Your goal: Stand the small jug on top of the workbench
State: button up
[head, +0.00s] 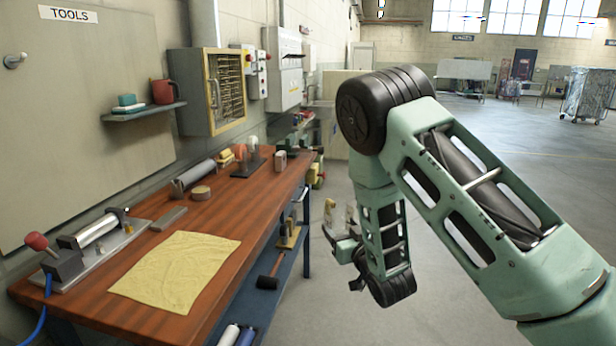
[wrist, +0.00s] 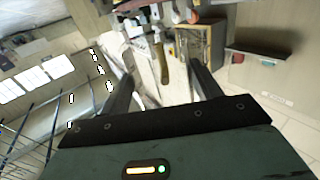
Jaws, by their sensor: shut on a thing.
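My gripper (head: 340,228) hangs in the air just right of the workbench (head: 225,215), below its top, over the floor. In the wrist view its two dark fingers (wrist: 160,64) stand apart, with a pale shape (wrist: 146,82) between them. I take this to be the small jug, held in the jaws; its outline is blurred, and I cannot tell its tilt. A narrow tan strip shows in the same gap, and I cannot tell whether it belongs to the jug. The wooden bench top is partly covered by a yellow cloth (head: 178,270).
A clamp-like tool with a red knob (head: 36,241) stands at the near left. A grey cylinder (head: 192,177), a tape roll (head: 201,193) and several small things line the back. A red mug (head: 163,91) is on the wall shelf. A mallet (head: 268,283) lies on the lower shelf. The front middle-right of the top is bare.

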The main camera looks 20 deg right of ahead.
aim_at(241, 207)
jog(key=i+l+z, duration=0.2)
jog(key=z, duration=0.2)
jog(key=i+l+z, duration=0.2)
jog(key=z, duration=0.25)
jog(key=i+l+z, duration=0.15)
jog(key=z, duration=0.25)
jog(key=i+l, duration=0.15)
jog(key=i, duration=0.55)
jog(key=i+u, duration=0.25)
jog(key=u, duration=0.15)
jog(key=i+l+u, duration=0.15)
jog(key=u, duration=0.25)
jog(key=i+l+u, duration=0.25)
jog(key=u, duration=0.15)
jog(key=i+l+u, duration=0.15)
jog(key=u, duration=0.25)
jog(key=l, duration=0.1)
